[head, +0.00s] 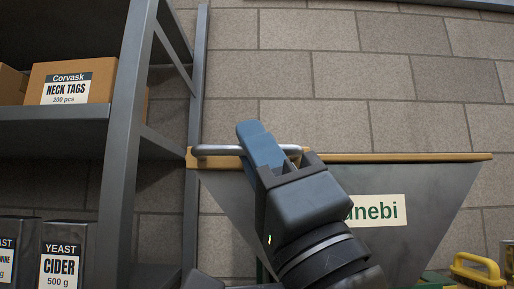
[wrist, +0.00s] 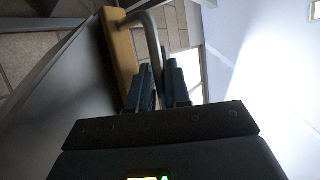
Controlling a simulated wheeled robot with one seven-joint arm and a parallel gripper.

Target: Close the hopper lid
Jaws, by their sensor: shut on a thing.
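The grey hopper (head: 405,235) tapers downward against the wall and bears a label ending in "nebi". A thin orange-yellow edge (head: 425,157) runs level along its top; I cannot tell from here how much of it is lid and how much is rim. A grey metal bar handle (head: 218,150) sits at its left end. My gripper (head: 262,142) has its blue fingers at this handle. In the wrist view the fingers (wrist: 163,82) are shut around the handle's bar (wrist: 153,38), beside the orange-yellow edge (wrist: 121,50).
A dark metal shelf rack (head: 125,130) stands close on the left, with a neck tags box (head: 75,82) and yeast packs (head: 66,250). A yellow-handled item (head: 475,268) is at lower right. The brick wall above the hopper is clear.

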